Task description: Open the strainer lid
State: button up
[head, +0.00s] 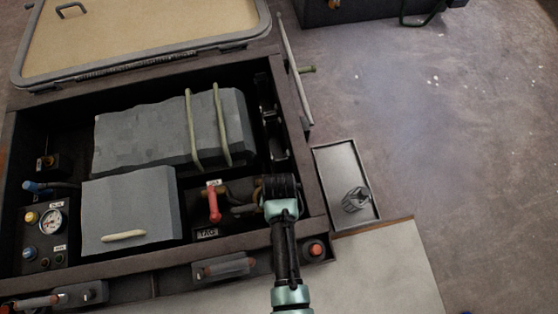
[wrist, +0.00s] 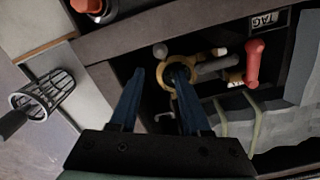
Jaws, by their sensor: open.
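A round brass ring (wrist: 165,76), which looks like the strainer top, sits in the recessed bay in the wrist view. My gripper (wrist: 159,72) is open, its two blue fingers apart. The dark middle of the ring is mostly hidden, so I cannot tell the lid's state. A small grey knob (wrist: 160,49) is beside the ring. In the head view my gripper (head: 280,187) covers the strainer; brass pipework shows just left of it.
A red-handled valve (wrist: 254,62) stands near the ring, by a TAG label (head: 207,233). A mesh basket (head: 356,200) lies on a grey tray (head: 322,170) right of the bay. A raised hatch (head: 140,45) stands behind.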

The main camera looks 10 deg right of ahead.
notch_tip(320, 180, down, 13)
jog(key=b, duration=0.9)
jog(key=shift+r, duration=0.1)
grip_shut()
dwell(0.9)
